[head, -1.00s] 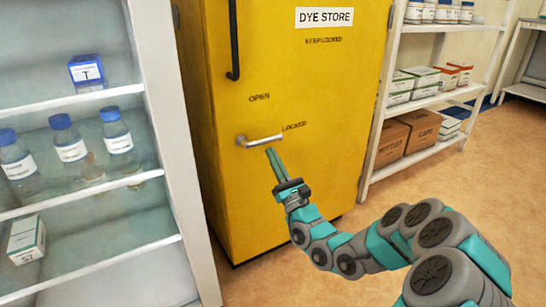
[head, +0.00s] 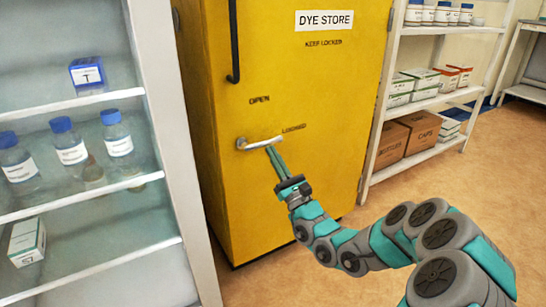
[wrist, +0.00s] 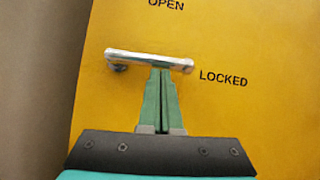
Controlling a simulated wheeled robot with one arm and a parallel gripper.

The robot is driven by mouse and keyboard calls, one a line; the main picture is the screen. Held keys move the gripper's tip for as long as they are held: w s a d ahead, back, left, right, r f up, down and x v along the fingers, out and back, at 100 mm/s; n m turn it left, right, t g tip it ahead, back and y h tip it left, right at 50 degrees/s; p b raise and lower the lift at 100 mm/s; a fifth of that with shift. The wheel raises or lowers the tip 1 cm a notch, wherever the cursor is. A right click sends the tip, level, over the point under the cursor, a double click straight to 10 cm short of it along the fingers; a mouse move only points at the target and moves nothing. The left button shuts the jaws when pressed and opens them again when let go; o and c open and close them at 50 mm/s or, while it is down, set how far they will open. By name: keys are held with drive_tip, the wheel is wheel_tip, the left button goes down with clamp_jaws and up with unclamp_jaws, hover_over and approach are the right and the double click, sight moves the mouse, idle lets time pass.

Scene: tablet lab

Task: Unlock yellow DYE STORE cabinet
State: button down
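The yellow DYE STORE cabinet (head: 285,90) stands upright with its door shut. Its silver lever handle (head: 262,143) lies nearly level, with its free end to the right, just below the LOCKED mark (head: 294,128). The OPEN mark (head: 259,99) is higher up. In the wrist view the lever (wrist: 135,56) crosses above my fingers, its mount at the left end. My gripper (head: 272,153) has its green fingers together, with only a thin line between them. In the wrist view its fingertips (wrist: 161,72) meet the lever's lower edge right of its middle; firm contact cannot be told.
A dark vertical bar handle (head: 233,40) is higher on the door. A white shelf unit (head: 150,105) with bottles stands close on the left. Another shelf (head: 425,100) with boxes stands at the right. The floor (head: 490,200) at the right is clear.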

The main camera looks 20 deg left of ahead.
sight(276, 141)
drive_tip(key=shift+r+n, duration=0.2)
drive_tip(key=shift+n, duration=0.2)
drive_tip(key=n+g, duration=0.1)
drive_tip(key=r+n+g+y+p, duration=0.1)
drive_tip(key=n, duration=0.1)
drive_tip(key=r+n+g+y+p, duration=0.1)
drive_tip(key=n+g, duration=0.1)
drive_tip(key=shift+w+d, duration=0.25)
drive_tip(key=shift+w, duration=0.05)
drive_tip(key=n+g, duration=0.1)
drive_tip(key=r+n+g, duration=0.1)
drive_tip(key=n, duration=0.1)
drive_tip(key=n+g, duration=0.1)
drive_tip(key=shift+r+n+y, duration=0.3)
drive_tip(key=shift+r, duration=0.1)
drive_tip(key=shift+s+a+r+n+g+h+b, duration=0.5)
drive_tip(key=shift+r+n+g+h, duration=0.4)
drive_tip(key=shift+n, duration=1.3)
drive_tip(key=shift+s+a+r+n+g+h+b, duration=0.55)
drive_tip(key=shift+r+n+g, duration=0.5)
drive_tip(key=shift+n, duration=1.15)
drive_tip(key=shift+s+a+r+n+g+h+b, duration=0.45)
drive_tip(key=shift+r+n+g+h, duration=0.5)
drive_tip(key=shift+n, duration=1.25)
drive_tip(key=shift+s+d+f, duration=0.1)
drive_tip(key=shift+s, duration=0.05)
drive_tip(key=shift+d, duration=0.1)
